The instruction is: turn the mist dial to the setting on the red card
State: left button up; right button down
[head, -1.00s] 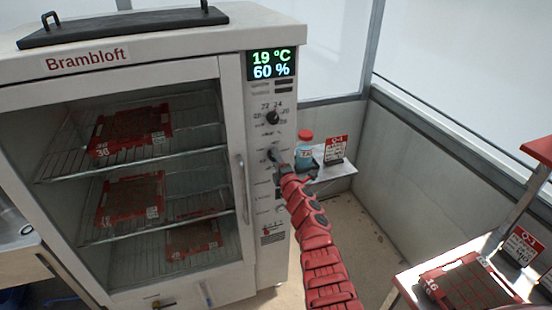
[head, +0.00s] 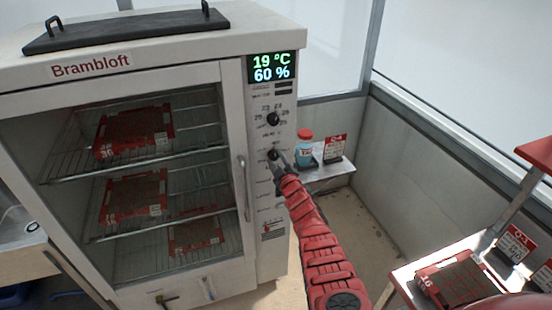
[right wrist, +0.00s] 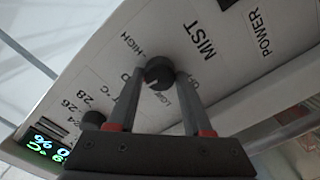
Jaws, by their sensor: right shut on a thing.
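The mist dial (head: 272,155) is a small black knob on the white control panel of the Brambloft cabinet, below a similar temperature knob (head: 273,119). In the right wrist view the mist dial (right wrist: 158,73) sits between my finger ends, by the words MIST, HIGH and LOW, with a small red mark on its face. My right gripper (right wrist: 160,80) is shut on the dial; in the head view the gripper (head: 278,160) partly covers it. A red-topped white card (head: 335,149) stands on the side shelf; its small print is unreadable. My left gripper is out of view.
A blue bottle with a red cap (head: 304,149) stands beside the card on the small shelf (head: 330,173). The cabinet door handle (head: 243,188) is left of my arm. Another red card (head: 517,243) and a red seed tray (head: 455,279) are at the lower right.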

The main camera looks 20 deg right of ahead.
jog(key=shift+m, duration=0.6)
jog(key=shift+c, duration=1.6)
grip_release()
jog(key=shift+s+p, duration=0.7)
jog(key=shift+p, duration=0.2)
jog(key=s, duration=1.6)
jog(key=shift+d, duration=0.25)
